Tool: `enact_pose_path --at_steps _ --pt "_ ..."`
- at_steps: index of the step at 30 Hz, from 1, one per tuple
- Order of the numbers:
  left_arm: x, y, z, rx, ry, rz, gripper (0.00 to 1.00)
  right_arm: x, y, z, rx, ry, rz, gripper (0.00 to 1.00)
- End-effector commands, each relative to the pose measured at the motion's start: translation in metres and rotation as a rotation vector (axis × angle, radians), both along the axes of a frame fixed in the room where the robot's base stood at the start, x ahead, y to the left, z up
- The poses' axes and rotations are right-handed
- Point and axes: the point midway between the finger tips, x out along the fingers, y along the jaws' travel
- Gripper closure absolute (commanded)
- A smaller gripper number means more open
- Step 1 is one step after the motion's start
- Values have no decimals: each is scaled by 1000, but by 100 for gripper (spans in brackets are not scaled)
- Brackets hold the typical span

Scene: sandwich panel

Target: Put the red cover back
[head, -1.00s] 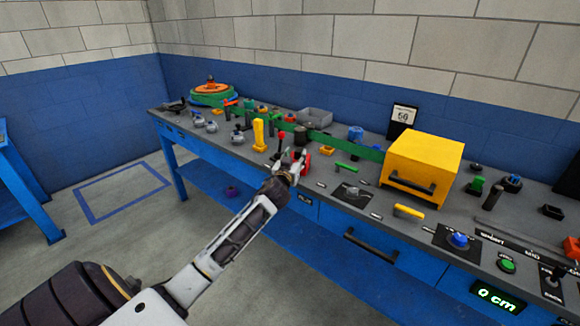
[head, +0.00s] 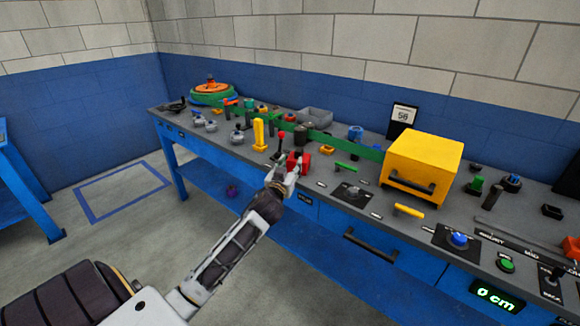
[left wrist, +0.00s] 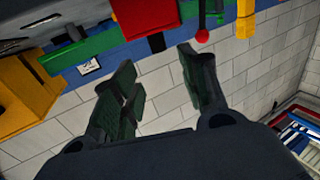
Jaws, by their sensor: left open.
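The red cover (head: 298,161) is a small red block at the front edge of the bench, just right of a red-knobbed lever. In the left wrist view the red cover (left wrist: 143,14) shows at the top, cut by the frame edge. My left gripper (head: 286,175) is just in front of the red cover, on the near side of the bench edge. In the left wrist view its two fingers (left wrist: 158,85) are apart with nothing between them, and the cover lies beyond them. My right gripper is not in view.
The red-knobbed lever (head: 281,137) and a yellow upright handle (head: 258,135) stand left of the cover. A yellow box (head: 424,165) with a dark handle stands to the right. Several knobs and switches crowd the bench. The floor in front is clear.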

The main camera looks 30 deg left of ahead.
Motion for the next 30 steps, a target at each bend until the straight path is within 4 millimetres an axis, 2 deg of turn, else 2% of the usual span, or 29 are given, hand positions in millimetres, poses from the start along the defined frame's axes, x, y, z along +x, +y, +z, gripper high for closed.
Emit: enact_pose_path --at_steps 13,17,20,23,30 --pt "0 0 -1 -1 2 0 56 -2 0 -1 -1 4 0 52" --pt "-1 -3 -14 -3 28 -4 56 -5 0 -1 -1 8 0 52" --pt "-3 -10 -39 -4 80 -12 56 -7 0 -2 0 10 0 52" --pt "-8 -20 -76 -6 155 -26 56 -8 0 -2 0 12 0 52" --pt "-36 -58 -191 -8 395 -88 56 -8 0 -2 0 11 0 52"
